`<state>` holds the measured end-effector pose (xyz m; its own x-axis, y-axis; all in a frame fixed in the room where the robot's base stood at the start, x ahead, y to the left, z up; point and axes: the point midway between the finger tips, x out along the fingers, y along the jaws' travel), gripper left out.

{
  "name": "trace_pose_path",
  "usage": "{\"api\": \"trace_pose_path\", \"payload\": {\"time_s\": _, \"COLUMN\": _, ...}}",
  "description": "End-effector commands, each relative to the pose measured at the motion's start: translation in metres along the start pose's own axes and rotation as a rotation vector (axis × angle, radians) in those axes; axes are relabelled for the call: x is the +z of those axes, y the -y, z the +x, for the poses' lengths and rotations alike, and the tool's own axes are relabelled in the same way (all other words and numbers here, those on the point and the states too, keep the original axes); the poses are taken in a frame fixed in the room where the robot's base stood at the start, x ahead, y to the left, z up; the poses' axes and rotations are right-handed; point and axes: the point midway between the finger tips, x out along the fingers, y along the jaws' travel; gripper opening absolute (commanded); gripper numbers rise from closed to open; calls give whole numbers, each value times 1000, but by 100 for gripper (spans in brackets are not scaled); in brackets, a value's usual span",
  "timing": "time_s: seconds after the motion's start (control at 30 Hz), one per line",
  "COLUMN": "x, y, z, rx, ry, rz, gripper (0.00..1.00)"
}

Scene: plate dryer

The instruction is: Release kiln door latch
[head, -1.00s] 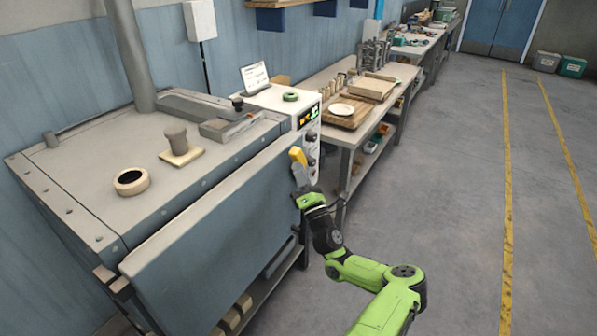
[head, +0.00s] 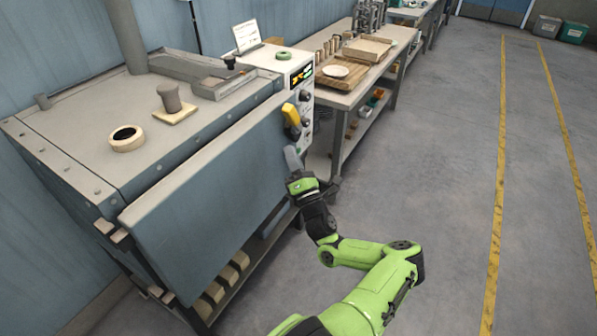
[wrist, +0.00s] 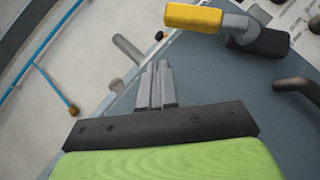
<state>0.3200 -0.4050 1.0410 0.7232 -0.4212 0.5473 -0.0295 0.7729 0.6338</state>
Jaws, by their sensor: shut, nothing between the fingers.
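The kiln is a grey box with a blue-grey front door (head: 205,195). Its latch has a yellow grip (head: 291,114) and a dark base, at the door's upper right corner beside the control panel. In the wrist view the yellow grip (wrist: 193,17) is at the top, joined by a grey part to a dark piece. My gripper (head: 291,153) is in front of the door, below the latch in the head view. Its grey fingers (wrist: 157,68) are shut and empty, apart from the latch. A dark bar handle (wrist: 295,88) shows at the right of the wrist view.
The control panel (head: 302,76) has a lit display and knobs. A roll of tape (head: 126,138) and a small block with a cup-like piece (head: 175,112) lie on the kiln top. A workbench (head: 333,97) stands beyond. The floor to the right is clear.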

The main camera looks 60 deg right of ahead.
Motion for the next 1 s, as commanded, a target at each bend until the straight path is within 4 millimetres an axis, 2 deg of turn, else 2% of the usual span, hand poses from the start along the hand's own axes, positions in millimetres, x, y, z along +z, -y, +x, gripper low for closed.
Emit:
{"api": "trace_pose_path", "payload": {"time_s": 0.1, "x": 1, "y": -6, "z": -25, "rx": -2, "ry": 0, "rz": 3, "gripper": 0}}
{"api": "trace_pose_path", "payload": {"time_s": 0.3, "x": 1, "y": -12, "z": -46, "rx": -1, "ry": -1, "rz": 0, "gripper": 0}}
{"api": "trace_pose_path", "payload": {"time_s": 1.0, "x": 1, "y": -12, "z": -47, "rx": 0, "ry": -2, "rz": -1, "gripper": 0}}
